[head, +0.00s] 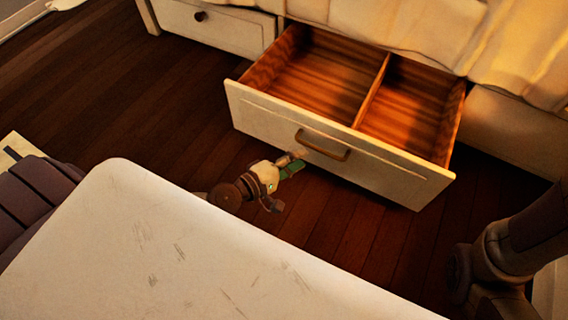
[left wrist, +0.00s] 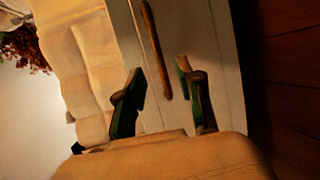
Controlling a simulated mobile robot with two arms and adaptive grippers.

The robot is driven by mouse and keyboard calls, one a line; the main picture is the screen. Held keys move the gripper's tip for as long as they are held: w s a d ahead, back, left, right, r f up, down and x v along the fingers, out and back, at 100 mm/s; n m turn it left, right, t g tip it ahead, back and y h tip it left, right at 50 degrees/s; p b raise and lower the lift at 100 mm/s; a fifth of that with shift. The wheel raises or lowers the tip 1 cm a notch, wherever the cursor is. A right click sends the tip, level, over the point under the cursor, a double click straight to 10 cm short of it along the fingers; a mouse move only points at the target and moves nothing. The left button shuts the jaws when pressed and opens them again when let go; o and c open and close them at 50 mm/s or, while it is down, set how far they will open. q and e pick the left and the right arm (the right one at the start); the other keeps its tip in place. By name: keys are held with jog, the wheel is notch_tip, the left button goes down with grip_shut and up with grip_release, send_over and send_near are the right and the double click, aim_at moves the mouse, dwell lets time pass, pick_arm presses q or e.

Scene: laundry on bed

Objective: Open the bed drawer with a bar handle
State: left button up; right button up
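The bed drawer (head: 300,125) is pulled well out from the bed frame, and its wooden inside with a divider shows empty in the head view. Its brown bar handle (head: 322,146) is on the white front; it also shows in the left wrist view (left wrist: 156,48). My left gripper (head: 288,170) is just in front of the drawer front, near the left end of the handle. In the left wrist view its fingers (left wrist: 163,92) are spread apart, with the handle's near end between and beyond them. I cannot tell whether they touch the drawer. My right gripper is out of view.
A closed white drawer (head: 215,27) with a round knob is to the left of the open one. Bedding (head: 420,25) hangs over the bed's edge above. Dark wooden floor (head: 90,100) is clear left of the drawer. My right arm (head: 500,250) is at the lower right.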

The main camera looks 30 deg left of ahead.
pick_arm(q)
jog(key=shift+v, duration=2.4)
